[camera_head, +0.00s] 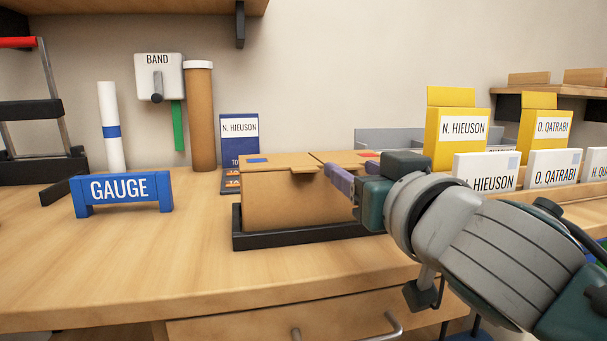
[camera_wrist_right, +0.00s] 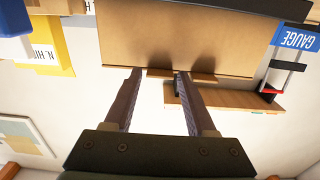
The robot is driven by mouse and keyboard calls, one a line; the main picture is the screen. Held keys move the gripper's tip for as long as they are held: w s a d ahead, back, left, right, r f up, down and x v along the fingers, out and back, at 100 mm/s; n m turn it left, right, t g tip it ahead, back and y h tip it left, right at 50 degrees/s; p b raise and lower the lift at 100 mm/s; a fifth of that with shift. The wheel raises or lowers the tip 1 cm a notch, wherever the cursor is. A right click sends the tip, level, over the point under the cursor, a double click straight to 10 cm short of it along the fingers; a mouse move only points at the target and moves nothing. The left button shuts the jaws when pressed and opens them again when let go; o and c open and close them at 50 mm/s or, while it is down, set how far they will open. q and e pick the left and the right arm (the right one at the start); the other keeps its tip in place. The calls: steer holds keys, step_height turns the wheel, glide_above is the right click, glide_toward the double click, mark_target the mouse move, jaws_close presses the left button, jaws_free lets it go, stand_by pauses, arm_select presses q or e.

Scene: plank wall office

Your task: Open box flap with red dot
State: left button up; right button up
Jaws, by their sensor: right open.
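A brown cardboard box (camera_head: 285,205) stands upright in a black tray (camera_head: 290,238) on the desk. Its top flaps look shut. The left flap (camera_head: 275,165) has a blue mark. The right flap has a red mark (camera_head: 368,154) and is partly hidden behind my right gripper. Small tabs hang over the front edge. My right gripper (camera_head: 335,175) is open at the box's upper front edge. In the right wrist view its fingertips (camera_wrist_right: 160,73) are close to the tabs (camera_wrist_right: 202,77); I cannot tell whether they touch. My left gripper is out of view.
A blue GAUGE stand (camera_head: 122,191) is at the left, with free desk between it and the tray. A brown tube (camera_head: 200,120) and a blue N. HIEUSON box (camera_head: 239,140) stand behind. Yellow (camera_head: 455,150) and white boxes (camera_head: 486,171) stand to the right. A drawer is below.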

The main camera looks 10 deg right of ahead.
jaws_close()
stand_by(0.5)
stand_by(1.0)
